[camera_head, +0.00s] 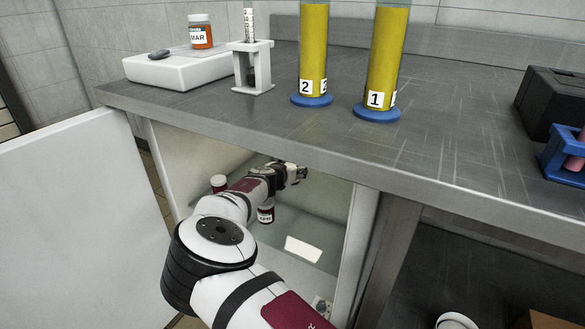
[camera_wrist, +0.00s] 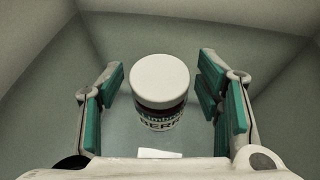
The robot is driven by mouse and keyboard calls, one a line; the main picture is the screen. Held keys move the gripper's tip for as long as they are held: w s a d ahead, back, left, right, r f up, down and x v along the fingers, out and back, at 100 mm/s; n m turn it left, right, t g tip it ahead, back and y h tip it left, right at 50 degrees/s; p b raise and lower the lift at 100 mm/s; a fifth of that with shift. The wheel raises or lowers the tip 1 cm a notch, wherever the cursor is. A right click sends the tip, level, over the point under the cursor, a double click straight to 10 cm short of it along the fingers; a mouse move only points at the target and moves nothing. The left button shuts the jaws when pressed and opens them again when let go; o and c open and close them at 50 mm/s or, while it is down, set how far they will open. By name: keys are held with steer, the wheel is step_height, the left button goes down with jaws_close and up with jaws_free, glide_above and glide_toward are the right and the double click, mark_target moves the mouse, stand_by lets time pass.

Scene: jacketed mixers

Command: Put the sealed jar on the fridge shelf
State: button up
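In the wrist view a jar with a white lid (camera_wrist: 160,82) stands upright on the pale fridge floor, its dark label partly reading "BERR". My gripper (camera_wrist: 160,95) is open around it, with a gap between the jar and the green finger pads on both sides. In the head view my gripper (camera_head: 300,173) is inside the open fridge, under the counter. Two jars show there: one with a white lid (camera_head: 219,182) left of my arm and a labelled one (camera_head: 266,213) just below it. I cannot tell which of them is the one between my fingers. The fridge shelf (camera_head: 320,225) looks pale and glassy.
The fridge door (camera_head: 75,205) is open on the left. On the counter (camera_head: 450,130) stand a "MAR" jar (camera_head: 201,38) on a white device (camera_head: 180,72), a small stand (camera_head: 253,75), and two yellow cylinders (camera_head: 313,45) (camera_head: 385,50). A black box (camera_head: 552,100) is at the right.

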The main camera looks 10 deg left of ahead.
steer(key=p+v, duration=0.4)
steer(key=v, duration=0.8)
